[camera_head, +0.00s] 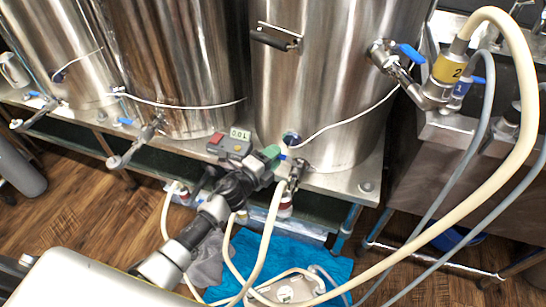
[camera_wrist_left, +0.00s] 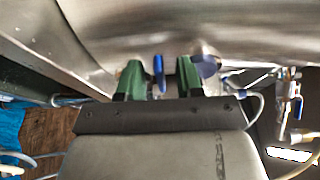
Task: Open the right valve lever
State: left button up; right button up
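A blue valve lever (camera_wrist_left: 158,73) stands between the two green fingers of my left gripper (camera_wrist_left: 160,66) in the left wrist view. The fingers are apart, with gaps beside the lever; I see no clear contact. In the head view my left gripper (camera_head: 277,152) is at the lower front of the right steel kettle (camera_head: 330,90), by the low valve (camera_head: 296,172) with a hose below it. The gripper hides most of the lever there. Another blue lever (camera_head: 411,54) sits on the upper valve at the kettle's right side. My right gripper is in neither view.
A control box (camera_head: 230,146) is just left of the gripper. A thick cream hose (camera_head: 525,110) arcs down the right side. Two more kettles with low blue-levered valves (camera_head: 125,121) stand to the left. A blue cloth (camera_head: 265,262) and hoses lie below.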

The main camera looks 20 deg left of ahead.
pick_arm(q)
grip_shut()
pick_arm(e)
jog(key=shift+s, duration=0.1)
pick_arm(q)
jog(key=s+n+y+b, duration=0.1)
jog(key=y, duration=0.1)
jog(key=n+t+y+b, duration=0.1)
jog(key=n+y, duration=0.1)
jog(key=s+d+n+y+b, duration=0.1)
jog(key=y, duration=0.1)
jog(key=shift+s+t+y, duration=0.3)
jog(key=shift+s+y, duration=0.05)
jog(key=shift+y, duration=0.05)
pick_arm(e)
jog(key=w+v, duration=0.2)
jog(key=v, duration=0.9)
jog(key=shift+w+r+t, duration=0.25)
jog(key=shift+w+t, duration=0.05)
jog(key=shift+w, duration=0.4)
pick_arm(q)
grip_release()
